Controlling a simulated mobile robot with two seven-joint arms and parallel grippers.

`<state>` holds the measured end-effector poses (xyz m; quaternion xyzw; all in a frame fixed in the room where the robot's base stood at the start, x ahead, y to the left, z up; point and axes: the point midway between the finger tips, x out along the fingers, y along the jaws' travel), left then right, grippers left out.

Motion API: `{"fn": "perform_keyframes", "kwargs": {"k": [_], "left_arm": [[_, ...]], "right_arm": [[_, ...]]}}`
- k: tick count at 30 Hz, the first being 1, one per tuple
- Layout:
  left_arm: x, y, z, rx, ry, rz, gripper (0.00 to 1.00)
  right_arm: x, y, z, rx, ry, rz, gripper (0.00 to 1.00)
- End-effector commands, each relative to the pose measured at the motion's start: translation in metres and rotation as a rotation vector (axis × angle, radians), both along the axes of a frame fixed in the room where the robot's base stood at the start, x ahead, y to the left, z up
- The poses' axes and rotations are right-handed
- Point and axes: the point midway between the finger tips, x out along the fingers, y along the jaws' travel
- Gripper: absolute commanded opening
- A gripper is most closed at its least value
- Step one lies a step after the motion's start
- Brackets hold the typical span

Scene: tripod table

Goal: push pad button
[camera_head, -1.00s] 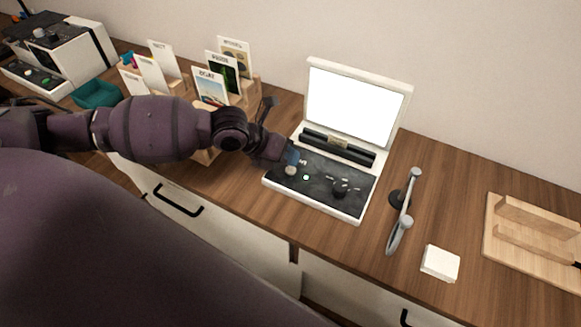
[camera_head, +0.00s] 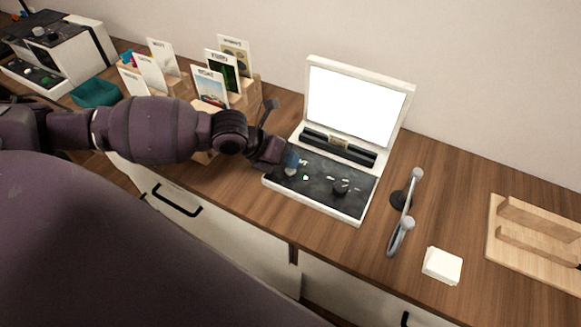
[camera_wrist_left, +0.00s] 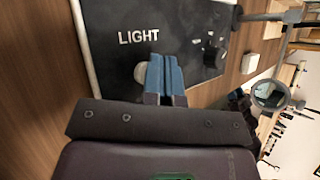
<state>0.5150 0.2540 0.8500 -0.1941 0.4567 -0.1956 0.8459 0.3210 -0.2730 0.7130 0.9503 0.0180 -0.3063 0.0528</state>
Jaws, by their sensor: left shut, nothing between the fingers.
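The pad is a white device with a bright raised screen (camera_head: 357,100) and a black panel (camera_head: 322,192) in front. A pale round button (camera_head: 291,172) sits on the panel's left part. In the left wrist view the button (camera_wrist_left: 140,74) is beside the blue fingertips and partly hidden by them, near the word LIGHT (camera_wrist_left: 138,37). My left gripper (camera_head: 293,159) is shut and empty, low over the panel by this button. It also shows in the left wrist view (camera_wrist_left: 165,75). I cannot tell whether it touches. My right gripper is out of view.
A dark knob (camera_head: 341,187) and a small pale dot (camera_head: 306,178) are on the panel. A grey handle-like stand (camera_head: 405,213), a white block (camera_head: 442,265) and a wooden rack (camera_head: 535,240) are to the right. Cards in a wooden holder (camera_head: 240,95) stand behind my arm.

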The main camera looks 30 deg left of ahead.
Motion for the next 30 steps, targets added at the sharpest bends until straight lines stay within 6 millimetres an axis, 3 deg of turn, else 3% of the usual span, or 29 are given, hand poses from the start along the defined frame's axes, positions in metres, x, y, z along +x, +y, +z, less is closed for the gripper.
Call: {"fn": "perform_keyframes", "kwargs": {"k": [17, 30], "left_arm": [[0.0, 0.0, -0.004, 0.0, 0.001, 0.0, 0.0], [0.0, 0.0, 0.012, 0.0, -0.002, -0.001, 0.0]], "right_arm": [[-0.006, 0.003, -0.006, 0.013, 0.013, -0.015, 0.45], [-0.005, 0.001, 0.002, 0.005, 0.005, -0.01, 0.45]]}}
